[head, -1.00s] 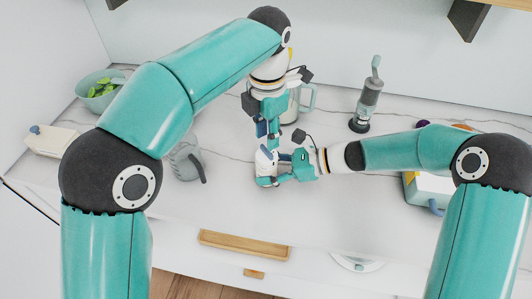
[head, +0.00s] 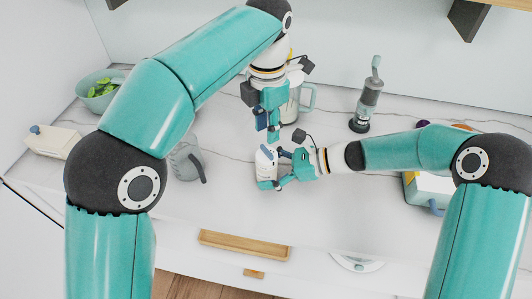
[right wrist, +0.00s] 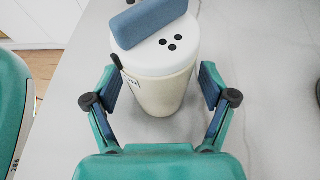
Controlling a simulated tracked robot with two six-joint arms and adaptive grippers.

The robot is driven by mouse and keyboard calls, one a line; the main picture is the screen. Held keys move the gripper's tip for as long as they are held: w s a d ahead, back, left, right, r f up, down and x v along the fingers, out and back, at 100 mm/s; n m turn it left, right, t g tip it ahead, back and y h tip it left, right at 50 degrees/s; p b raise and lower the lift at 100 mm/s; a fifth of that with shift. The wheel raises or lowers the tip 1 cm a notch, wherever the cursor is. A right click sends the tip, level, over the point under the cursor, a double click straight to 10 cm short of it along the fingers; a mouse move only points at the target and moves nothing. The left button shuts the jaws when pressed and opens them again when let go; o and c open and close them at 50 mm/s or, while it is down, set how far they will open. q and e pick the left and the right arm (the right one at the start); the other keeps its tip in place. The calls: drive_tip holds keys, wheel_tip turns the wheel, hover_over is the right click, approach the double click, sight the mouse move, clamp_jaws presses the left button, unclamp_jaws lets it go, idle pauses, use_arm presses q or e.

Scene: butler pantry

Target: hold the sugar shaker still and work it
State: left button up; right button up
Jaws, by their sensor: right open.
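The sugar shaker (head: 263,168) is a white cup standing upright on the counter, mid-picture in the head view. In the right wrist view the shaker (right wrist: 162,90) shows a white lid with dark holes and a blue flap (right wrist: 150,20) that looks raised, leaving the holes uncovered. My right gripper (head: 272,168) is open around the shaker from the right. In the right wrist view, its fingers (right wrist: 160,80) stand on both sides with small gaps. My left gripper (head: 269,138) points down just above the shaker, apart from it; its finger opening is unclear.
A grey jug (head: 184,163) stands left of the shaker. A glass jar with a handle (head: 307,98) is behind my left gripper. A grey grinder-like device (head: 367,100) stands behind right.

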drive_tip(key=v, duration=1.1)
drive_tip(key=shift+d+r, duration=0.1)
drive_tip(key=shift+d, duration=0.4)
